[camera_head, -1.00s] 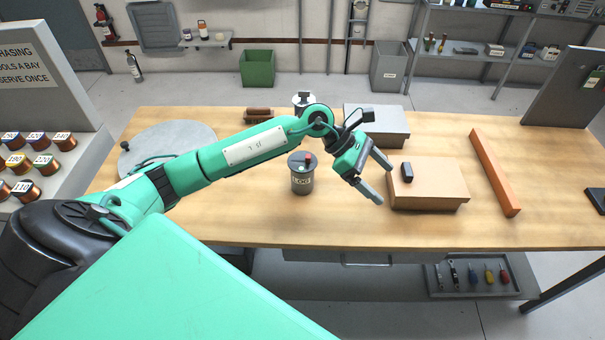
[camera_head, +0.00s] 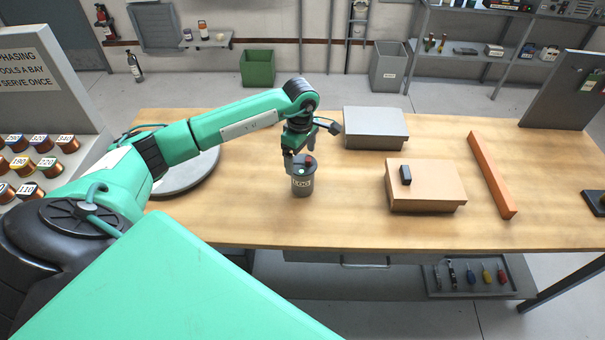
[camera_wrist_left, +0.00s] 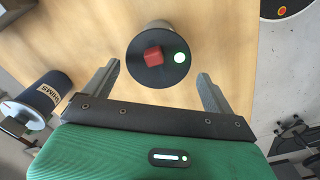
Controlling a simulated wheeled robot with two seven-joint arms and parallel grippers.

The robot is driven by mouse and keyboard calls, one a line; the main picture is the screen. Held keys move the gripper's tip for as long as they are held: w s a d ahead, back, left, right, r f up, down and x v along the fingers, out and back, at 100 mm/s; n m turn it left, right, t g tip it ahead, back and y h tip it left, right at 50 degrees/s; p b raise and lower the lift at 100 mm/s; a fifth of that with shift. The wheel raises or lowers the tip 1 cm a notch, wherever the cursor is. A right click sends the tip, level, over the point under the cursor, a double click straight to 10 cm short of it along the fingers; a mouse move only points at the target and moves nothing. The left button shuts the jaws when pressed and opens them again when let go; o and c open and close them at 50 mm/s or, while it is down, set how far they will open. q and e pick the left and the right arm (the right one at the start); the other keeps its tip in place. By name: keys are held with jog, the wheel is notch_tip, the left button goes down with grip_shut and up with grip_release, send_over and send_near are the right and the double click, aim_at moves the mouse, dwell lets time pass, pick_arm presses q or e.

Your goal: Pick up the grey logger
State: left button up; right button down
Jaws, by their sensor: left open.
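The grey logger (camera_head: 302,183) is an upright dark grey cylinder with a lettered label, standing on the wooden table. Its dark top has a red knob and a lit green-white light, clear in the left wrist view (camera_wrist_left: 155,57). My left gripper (camera_head: 299,155) points down over the logger in the head view and covers part of its top. In the left wrist view the open fingers (camera_wrist_left: 158,74) stand on either side of the logger, with gaps showing. It is not held. My right gripper is not in view.
A canister labelled SHIMS (camera_wrist_left: 48,90) is at the left of the wrist view. A tan box (camera_head: 428,192) with a small dark block (camera_head: 405,175) on it, a grey box (camera_head: 375,128) and an orange bar (camera_head: 492,175) are to the right. A round grey plate (camera_head: 190,175) lies left.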

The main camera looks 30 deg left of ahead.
aim_at(303, 164)
pick_arm(q)
jog(key=shift+f, duration=0.6)
jog(key=shift+d+f+p, duration=0.1)
jog(key=shift+f+p, duration=0.15)
jog(key=shift+p, duration=0.2)
notch_tip(303, 164, down, 4)
jog(key=shift+w+d+r+p, duration=0.15)
jog(key=shift+r+p, duration=0.1)
jog(key=shift+p, duration=0.65)
jog(key=shift+f, duration=0.6)
jog(key=c, duration=0.9)
